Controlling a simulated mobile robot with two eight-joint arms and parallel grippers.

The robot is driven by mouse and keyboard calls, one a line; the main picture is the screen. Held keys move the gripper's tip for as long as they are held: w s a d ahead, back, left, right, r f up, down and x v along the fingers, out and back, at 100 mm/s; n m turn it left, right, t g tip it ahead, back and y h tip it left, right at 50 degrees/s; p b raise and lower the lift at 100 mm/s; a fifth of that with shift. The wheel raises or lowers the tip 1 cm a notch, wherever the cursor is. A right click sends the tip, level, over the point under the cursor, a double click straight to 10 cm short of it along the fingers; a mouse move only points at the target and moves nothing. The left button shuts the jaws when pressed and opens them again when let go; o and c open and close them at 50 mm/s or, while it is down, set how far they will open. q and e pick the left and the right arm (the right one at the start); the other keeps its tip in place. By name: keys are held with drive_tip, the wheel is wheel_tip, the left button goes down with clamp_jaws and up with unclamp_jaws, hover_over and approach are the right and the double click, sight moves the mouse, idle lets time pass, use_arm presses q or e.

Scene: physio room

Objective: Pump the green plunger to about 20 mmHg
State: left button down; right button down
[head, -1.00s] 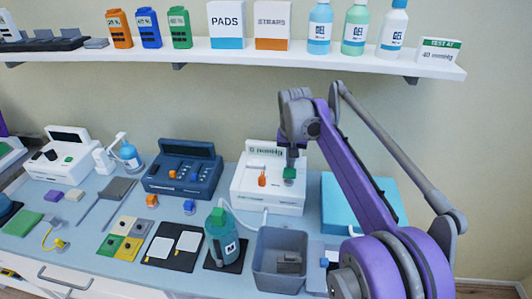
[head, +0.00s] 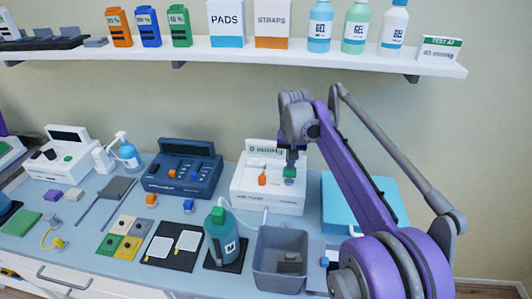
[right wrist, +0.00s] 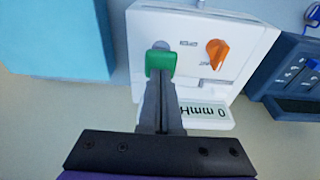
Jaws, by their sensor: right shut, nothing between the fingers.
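The green plunger (head: 289,173) is on the white pump unit (head: 262,206), which has an orange lever (head: 262,180) beside it. The right wrist view also shows the green plunger (right wrist: 160,68) and the orange lever (right wrist: 215,53). My right gripper (head: 291,160) is shut and empty, pointing down right at the plunger. In the right wrist view its fingertips (right wrist: 161,47) overlap the plunger's cap; I cannot tell whether they press on it. The display (right wrist: 203,115) reads 0 mmHg, partly hidden by the fingers. My left gripper is out of view.
A teal box (head: 345,205) stands right of the unit, and a dark blue console (head: 183,168) stands left. A grey bin (head: 280,258) and a teal bottle (head: 222,237) stand in front. A shelf card (head: 439,49) reads TEST AT 40 mmHg.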

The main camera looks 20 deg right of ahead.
drive_tip(key=shift+f+b, duration=0.8)
drive_tip(key=shift+f, duration=1)
drive_tip(key=shift+r, duration=0.1)
drive_tip(key=shift+r+p, duration=1.55)
drive_tip(key=shift+r, duration=0.75)
drive_tip(key=shift+f, duration=0.1)
drive_tip(key=shift+f+b, duration=1.05)
drive_tip(key=shift+f, duration=1.15)
drive_tip(key=shift+r, duration=0.1)
drive_tip(key=shift+r+p, duration=1.35)
drive_tip(key=shift+r, duration=0.75)
